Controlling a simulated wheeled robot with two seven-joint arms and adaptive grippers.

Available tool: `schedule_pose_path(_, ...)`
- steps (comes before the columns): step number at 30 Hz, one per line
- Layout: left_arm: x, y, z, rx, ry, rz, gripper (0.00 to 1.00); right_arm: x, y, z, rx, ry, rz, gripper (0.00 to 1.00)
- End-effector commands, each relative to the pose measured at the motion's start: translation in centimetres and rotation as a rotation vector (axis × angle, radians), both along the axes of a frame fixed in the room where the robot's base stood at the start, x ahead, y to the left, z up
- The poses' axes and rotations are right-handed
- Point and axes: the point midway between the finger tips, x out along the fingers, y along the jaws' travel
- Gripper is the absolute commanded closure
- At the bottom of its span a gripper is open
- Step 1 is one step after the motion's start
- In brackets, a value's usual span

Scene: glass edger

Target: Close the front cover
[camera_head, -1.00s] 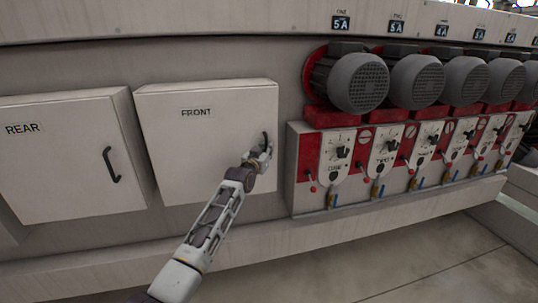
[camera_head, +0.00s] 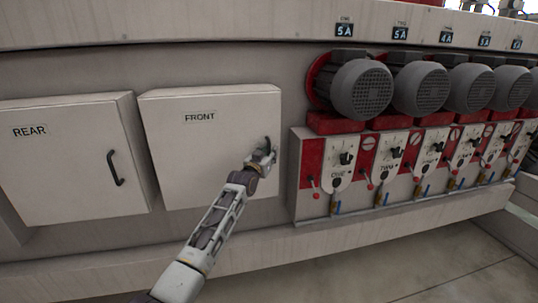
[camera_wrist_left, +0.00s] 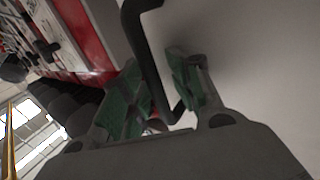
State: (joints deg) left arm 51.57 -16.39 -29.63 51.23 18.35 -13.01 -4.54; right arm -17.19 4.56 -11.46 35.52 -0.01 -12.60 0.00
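The front cover (camera_head: 205,145) is a pale box-like door labelled FRONT, in the middle left of the head view. It looks shut, or nearly so, much like the rear cover beside it. Its dark handle (camera_head: 267,143) is near the right edge, partly hidden by my left gripper (camera_head: 262,158). In the left wrist view the handle (camera_wrist_left: 146,50) passes between the two green-padded fingers of the left gripper (camera_wrist_left: 160,95). The fingers stand apart around the bar, with a gap on the right finger's side. My right gripper is in neither view.
The rear cover (camera_head: 65,165), with its own black handle (camera_head: 115,168), is shut to the left. To the right are grey motors (camera_head: 362,90) above red and white panels with levers (camera_head: 340,165). A ledge (camera_head: 260,243) runs below, with open floor in front.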

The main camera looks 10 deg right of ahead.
Motion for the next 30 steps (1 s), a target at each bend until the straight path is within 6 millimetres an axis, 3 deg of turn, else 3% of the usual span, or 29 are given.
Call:
schedule_pose_path(17,-0.3,0.3,-0.1,-0.002,0.001,0.0,0.66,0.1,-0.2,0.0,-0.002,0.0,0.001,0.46)
schedule_pose_path(30,-2.0,1.4,-0.1,-0.002,0.003,0.0,0.66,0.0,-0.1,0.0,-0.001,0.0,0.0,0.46)
